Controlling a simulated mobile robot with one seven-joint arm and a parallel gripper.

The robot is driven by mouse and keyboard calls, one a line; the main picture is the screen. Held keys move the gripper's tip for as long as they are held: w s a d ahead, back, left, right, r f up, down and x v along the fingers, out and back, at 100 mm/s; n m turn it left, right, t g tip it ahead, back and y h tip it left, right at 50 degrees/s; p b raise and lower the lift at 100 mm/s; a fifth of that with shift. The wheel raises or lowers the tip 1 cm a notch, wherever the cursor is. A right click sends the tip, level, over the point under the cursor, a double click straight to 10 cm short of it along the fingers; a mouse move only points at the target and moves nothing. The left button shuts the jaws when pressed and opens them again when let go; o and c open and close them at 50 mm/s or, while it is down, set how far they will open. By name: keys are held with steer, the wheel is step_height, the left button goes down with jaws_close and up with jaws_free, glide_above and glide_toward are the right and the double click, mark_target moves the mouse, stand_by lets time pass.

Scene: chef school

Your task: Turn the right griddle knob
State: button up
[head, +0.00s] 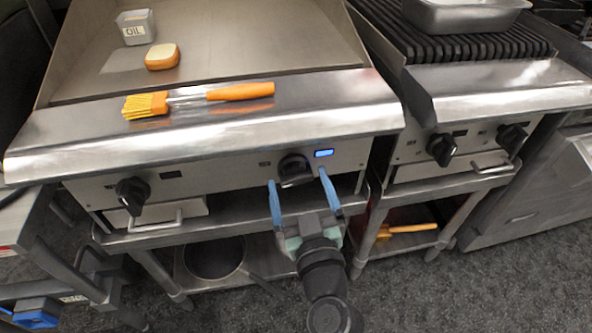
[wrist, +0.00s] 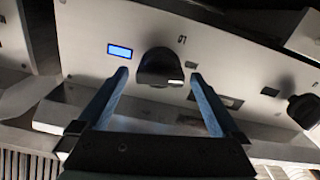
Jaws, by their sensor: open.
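The right griddle knob (head: 294,170) is black and sits on the griddle's front panel, just left of a lit blue display (head: 324,153). In the wrist view the knob (wrist: 160,68) stands between the ends of my fingers, with the display (wrist: 120,50) to its left. My gripper (head: 298,177) is open, its two blue fingers one on each side of the knob. In the wrist view, gaps show between the knob and both fingertips of my gripper (wrist: 160,74). The left griddle knob (head: 132,195) is farther left, with an unlit display beside it.
An orange-handled brush (head: 240,91) lies on the griddle's front ledge. Bread (head: 162,56) and an oil container (head: 136,27) are on the griddle plate. A grill with two black knobs (head: 441,149) stands right. A shelf (head: 220,221) runs below the panel.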

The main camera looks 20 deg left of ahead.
steer(key=shift+x, duration=1.45)
steer(key=c, duration=1.3)
